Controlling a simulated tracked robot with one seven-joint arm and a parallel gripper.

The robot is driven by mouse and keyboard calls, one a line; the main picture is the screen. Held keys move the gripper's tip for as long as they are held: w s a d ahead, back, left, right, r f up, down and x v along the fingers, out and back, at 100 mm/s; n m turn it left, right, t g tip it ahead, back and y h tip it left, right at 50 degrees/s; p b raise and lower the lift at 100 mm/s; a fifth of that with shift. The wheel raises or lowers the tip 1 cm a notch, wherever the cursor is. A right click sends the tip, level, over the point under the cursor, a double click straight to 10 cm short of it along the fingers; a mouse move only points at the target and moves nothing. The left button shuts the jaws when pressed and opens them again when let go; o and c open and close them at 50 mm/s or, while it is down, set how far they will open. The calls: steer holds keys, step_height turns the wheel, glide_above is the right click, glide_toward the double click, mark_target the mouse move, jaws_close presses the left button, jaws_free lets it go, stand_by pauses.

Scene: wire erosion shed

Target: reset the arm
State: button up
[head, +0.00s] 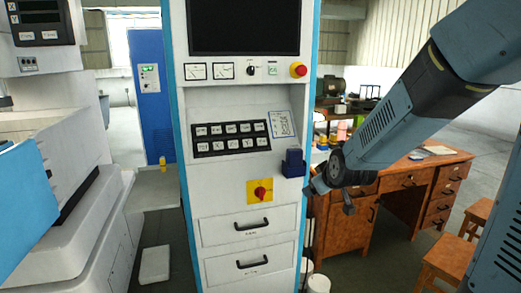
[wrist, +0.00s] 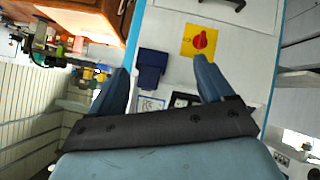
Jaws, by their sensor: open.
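My arm reaches in from the right in the head view. My gripper (head: 333,195) is beside the right edge of the tall white control cabinet (head: 235,183), in front of the wooden desk. In the wrist view my gripper (wrist: 161,72) has its two blue fingers spread apart with nothing held between them. A dark blue box (head: 293,163) on the cabinet front is just left of my gripper. In the wrist view this blue box (wrist: 152,68) appears in the gap between the fingers, beyond them; its exact distance is unclear.
A red knob on a yellow plate (head: 260,191) and a red button (head: 298,69) are on the cabinet. A wooden desk (head: 402,182) stands behind my arm, with stools (head: 447,262) at right. A white machine (head: 70,180) stands left. Grey floor shows between machine and cabinet.

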steer(key=s+d+r+m+g, duration=0.1)
steer(key=s+d+r+m, duration=0.1)
steer(key=s, duration=0.6)
steer(key=s+d+r+m+g+h, duration=0.1)
steer(key=s+d+r+m+g, duration=0.1)
steer(key=s+r, duration=0.3)
steer(key=s+d+r+m+g, duration=0.1)
steer(key=s+d+r+m, duration=0.1)
steer(key=s, duration=1)
steer(key=shift+s+d+r+m+g, duration=0.2)
steer(key=shift+r+m+g, duration=0.15)
steer(key=shift+r, duration=0.3)
steer(key=shift+c, duration=0.4)
